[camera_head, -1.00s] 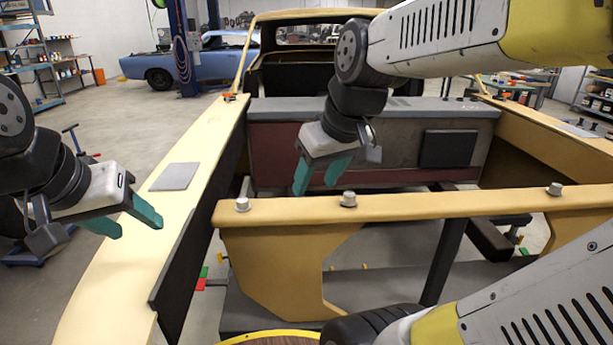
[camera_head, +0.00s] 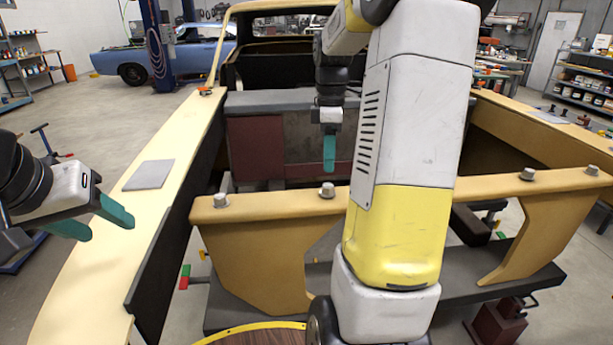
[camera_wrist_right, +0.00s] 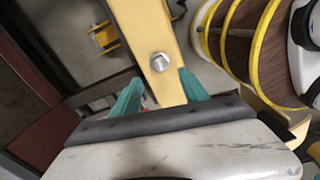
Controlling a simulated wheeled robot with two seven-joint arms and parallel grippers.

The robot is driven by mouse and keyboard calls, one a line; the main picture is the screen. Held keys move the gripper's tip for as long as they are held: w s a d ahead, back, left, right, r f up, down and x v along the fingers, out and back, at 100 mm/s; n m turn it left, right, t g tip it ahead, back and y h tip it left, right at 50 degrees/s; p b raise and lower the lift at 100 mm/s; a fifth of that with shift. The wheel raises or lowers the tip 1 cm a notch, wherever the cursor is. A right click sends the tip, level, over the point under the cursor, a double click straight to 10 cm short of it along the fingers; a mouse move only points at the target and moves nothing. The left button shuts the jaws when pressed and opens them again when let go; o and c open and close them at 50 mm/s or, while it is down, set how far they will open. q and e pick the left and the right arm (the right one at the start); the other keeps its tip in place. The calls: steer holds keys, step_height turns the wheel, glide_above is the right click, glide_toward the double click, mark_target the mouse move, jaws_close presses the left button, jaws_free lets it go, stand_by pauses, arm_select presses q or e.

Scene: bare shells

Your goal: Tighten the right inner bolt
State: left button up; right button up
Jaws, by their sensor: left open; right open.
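Grey hex bolts stand on the tan crossbar (camera_head: 275,205). In the head view the right inner bolt (camera_head: 528,173) is right of my arm, with the right outer bolt (camera_head: 592,170) beyond it. The left inner bolt (camera_head: 327,190) and left outer bolt (camera_head: 221,200) are on the left part. My right gripper (camera_head: 329,163) points down, just above and behind the left inner bolt in the picture. In the right wrist view a bolt head (camera_wrist_right: 160,62) lies ahead of its spread, empty fingers, not between them. My left gripper (camera_head: 105,220) is open and empty over the left rail.
The tan left rail (camera_head: 85,270) carries a flat grey plate (camera_head: 149,174). A dark box wall (camera_head: 290,140) stands behind the crossbar. My right arm covers the crossbar's middle. A blue car (camera_head: 180,55) and shelves are far back.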

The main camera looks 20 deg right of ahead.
mark_target(327, 185)
step_height(327, 185, down, 8)
steer(key=shift+r, duration=0.1)
stand_by(0.4)
steer(key=shift+c, duration=0.2)
jaws_close()
